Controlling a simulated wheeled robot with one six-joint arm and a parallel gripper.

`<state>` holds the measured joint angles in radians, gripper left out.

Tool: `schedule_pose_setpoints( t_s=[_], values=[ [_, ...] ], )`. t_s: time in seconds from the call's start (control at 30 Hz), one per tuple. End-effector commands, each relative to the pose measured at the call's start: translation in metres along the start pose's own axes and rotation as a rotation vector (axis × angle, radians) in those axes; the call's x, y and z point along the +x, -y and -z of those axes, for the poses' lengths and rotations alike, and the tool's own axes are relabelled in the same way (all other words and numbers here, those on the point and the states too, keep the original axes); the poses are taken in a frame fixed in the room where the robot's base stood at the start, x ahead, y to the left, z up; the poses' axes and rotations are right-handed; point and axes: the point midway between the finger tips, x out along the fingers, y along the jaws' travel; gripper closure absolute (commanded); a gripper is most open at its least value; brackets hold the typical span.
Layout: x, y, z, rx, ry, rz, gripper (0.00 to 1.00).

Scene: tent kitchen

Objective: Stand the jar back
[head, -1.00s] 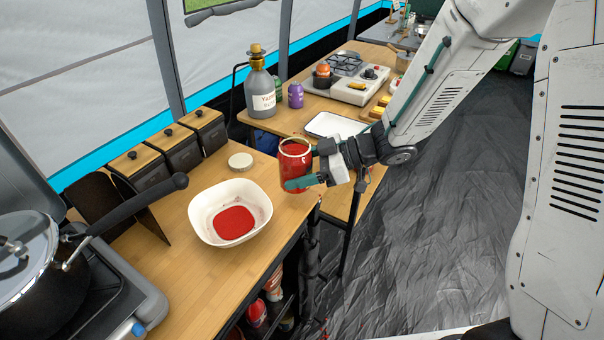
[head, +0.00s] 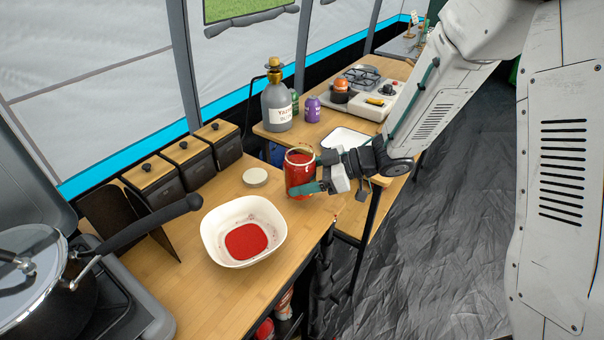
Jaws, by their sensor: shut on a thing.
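A red glass jar (head: 299,172), open at the top, is upright at the right edge of the wooden counter (head: 222,186). My gripper (head: 308,178) is shut on it from the right, with a teal finger across its lower front. Its base is at or just above the counter top; I cannot tell if it touches. A round pale lid (head: 255,177) lies flat on the counter just left of the jar.
A white bowl (head: 212,228) with red contents stands in front of the jar. Black canisters (head: 187,160) line the back. A large grey bottle (head: 277,108) stands behind. A pot (head: 30,262) is at left. Bare counter lies between lid and bowl.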

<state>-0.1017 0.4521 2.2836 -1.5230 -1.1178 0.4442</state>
Motion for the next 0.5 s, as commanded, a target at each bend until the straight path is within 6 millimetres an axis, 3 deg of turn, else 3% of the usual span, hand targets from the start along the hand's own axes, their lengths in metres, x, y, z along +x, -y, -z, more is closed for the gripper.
schedule_pose_setpoints(
  t_s=[0.23,0.5],
  values=[
    [0.003,-0.002,-0.019,0.003,-0.001,-0.006,0.78],
    [0.004,-0.002,-0.021,0.001,-0.001,-0.006,0.78]
  ],
)
